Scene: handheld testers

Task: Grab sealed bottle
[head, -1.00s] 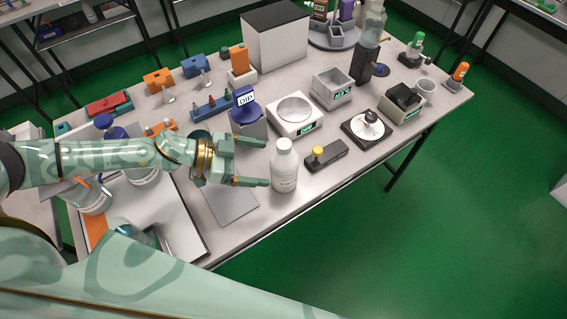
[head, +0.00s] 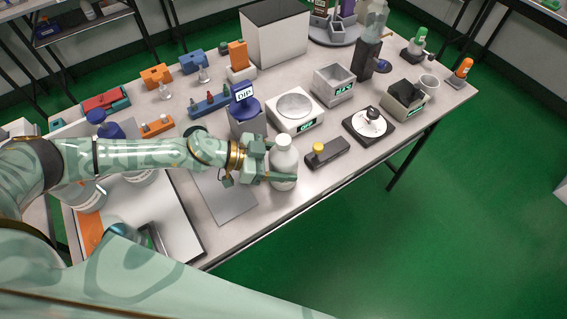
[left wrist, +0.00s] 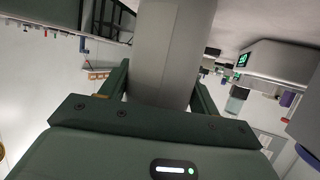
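The sealed bottle (head: 284,158) is white with a white cap and stands upright near the front edge of the table. My left gripper (head: 276,164) reaches it from the left, with one finger on each side of its body. In the left wrist view the grey-looking bottle (left wrist: 172,50) fills the space between the two fingers (left wrist: 163,92), which look shut on it. Its lower part is partly covered by the near finger in the head view. My right gripper is in neither view.
A black tester with a yellow knob (head: 327,151) lies just right of the bottle. A grey mat (head: 222,198) lies left. Open floor borders the table's front edge.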

